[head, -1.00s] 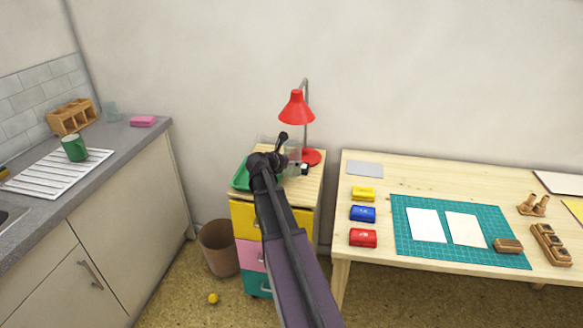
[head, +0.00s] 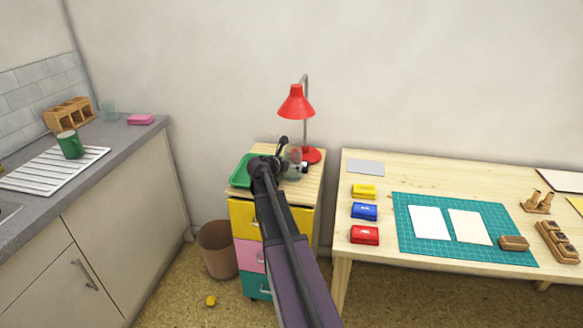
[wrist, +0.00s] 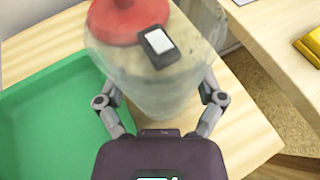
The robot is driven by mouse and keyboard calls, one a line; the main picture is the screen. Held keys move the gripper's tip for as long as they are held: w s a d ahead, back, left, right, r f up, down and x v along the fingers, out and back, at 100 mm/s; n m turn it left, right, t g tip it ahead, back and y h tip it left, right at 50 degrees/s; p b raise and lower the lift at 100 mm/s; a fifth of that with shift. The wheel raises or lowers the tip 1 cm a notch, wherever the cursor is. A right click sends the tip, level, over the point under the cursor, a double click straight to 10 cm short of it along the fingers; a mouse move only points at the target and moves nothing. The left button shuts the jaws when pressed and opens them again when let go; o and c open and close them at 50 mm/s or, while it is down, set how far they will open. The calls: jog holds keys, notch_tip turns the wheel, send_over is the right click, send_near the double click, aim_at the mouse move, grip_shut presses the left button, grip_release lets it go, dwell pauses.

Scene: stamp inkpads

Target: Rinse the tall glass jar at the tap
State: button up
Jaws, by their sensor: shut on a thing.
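The tall glass jar (wrist: 150,88) is clear and stands between the two fingers of my gripper (wrist: 158,97) in the wrist view. My gripper is shut on it. In the head view the jar (head: 294,154) shows partly behind my gripper (head: 284,160), over the drawer unit's wooden top. I cannot tell whether its base touches the top. The tap is not in view; only a corner of the sink (head: 8,213) shows at the left edge.
A green tray (head: 241,172) lies left of the jar. A red lamp (head: 297,103) and a small black-and-white item (wrist: 158,44) are behind it.

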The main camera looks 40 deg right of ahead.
jog(key=shift+f, duration=0.1)
jog(key=o, duration=1)
jog(key=shift+o, duration=0.2)
jog(key=shift+a+r, duration=0.15)
jog(key=shift+r, duration=0.15)
jog(key=p+v, duration=0.4)
jog(key=v, duration=0.7)
jog(key=shift+s+a+p, duration=0.15)
jog(key=shift+a+p, duration=0.2)
